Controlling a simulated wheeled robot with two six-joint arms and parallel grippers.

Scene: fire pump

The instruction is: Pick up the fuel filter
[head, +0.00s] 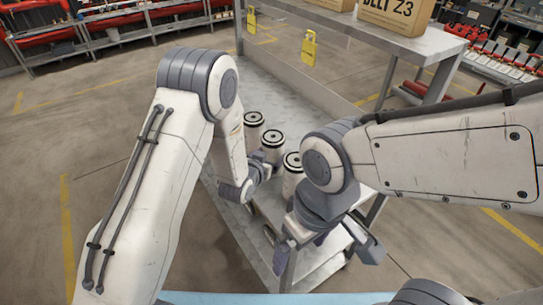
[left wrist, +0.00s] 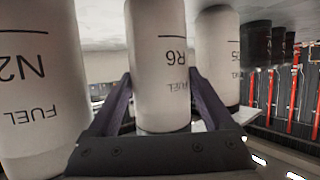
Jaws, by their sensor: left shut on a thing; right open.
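Three white cylindrical fuel filters with dark-rimmed tops stand in a row on the grey metal cart shelf (head: 285,110) in the head view. My left gripper (head: 264,170) is shut on the middle filter (head: 272,141). In the left wrist view this filter, marked R6 (left wrist: 160,60), sits between the two fingers of the left gripper (left wrist: 162,95). A filter marked N2 (left wrist: 35,80) is on its left there, and another filter (left wrist: 218,50) on its right. My right gripper (head: 325,255) is open and empty over the cart's near end. My arms partly hide the filters' lower parts.
Racks with red parts (head: 45,45) stand at the back. The floor to the left is clear.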

